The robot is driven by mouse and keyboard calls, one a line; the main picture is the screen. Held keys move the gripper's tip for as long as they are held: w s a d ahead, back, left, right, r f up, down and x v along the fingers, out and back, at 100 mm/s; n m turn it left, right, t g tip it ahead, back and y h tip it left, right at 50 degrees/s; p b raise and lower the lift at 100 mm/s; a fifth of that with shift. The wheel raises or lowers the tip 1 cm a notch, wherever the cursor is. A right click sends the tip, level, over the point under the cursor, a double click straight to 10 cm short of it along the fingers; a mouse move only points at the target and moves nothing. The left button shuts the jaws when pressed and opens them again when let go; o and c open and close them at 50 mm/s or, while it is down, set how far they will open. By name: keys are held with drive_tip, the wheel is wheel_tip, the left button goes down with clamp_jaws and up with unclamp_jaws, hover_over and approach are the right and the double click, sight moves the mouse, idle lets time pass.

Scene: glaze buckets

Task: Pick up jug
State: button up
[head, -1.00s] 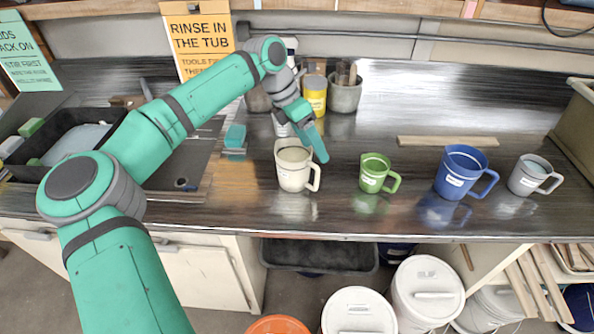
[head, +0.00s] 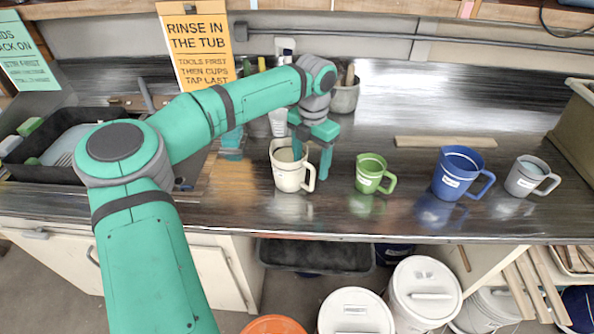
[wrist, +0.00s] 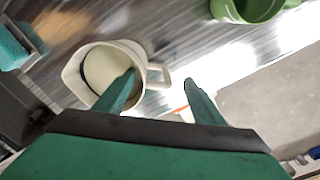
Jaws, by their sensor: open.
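Several jugs stand in a row on the dark counter. A cream jug (head: 287,172) is at the left of the row, then a green jug (head: 369,173), a blue jug (head: 458,172) and a grey jug (head: 526,175), all with handles to the right. My gripper (head: 310,163) is open at the cream jug, by its handle side. In the wrist view the cream jug (wrist: 88,75) lies just beyond the fingers (wrist: 158,92), its handle between and beyond them. One finger overlaps the jug's opening. Contact cannot be told. The green jug (wrist: 240,8) is at the top edge.
A black tub (head: 55,165) sits at the left. A grey pot (head: 345,97) and other containers stand behind the cream jug. A wooden strip (head: 445,142) lies behind the blue jug. White lidded buckets (head: 425,290) stand on the floor below the counter's front edge.

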wheel_tip(320, 180, down, 4)
drive_tip(key=shift+r, duration=0.15)
drive_tip(key=shift+a+f, duration=0.2)
drive_tip(key=shift+f, duration=1.2)
drive_tip(key=shift+a+f, duration=0.15)
drive_tip(key=shift+f, duration=1.2)
clamp_jaws()
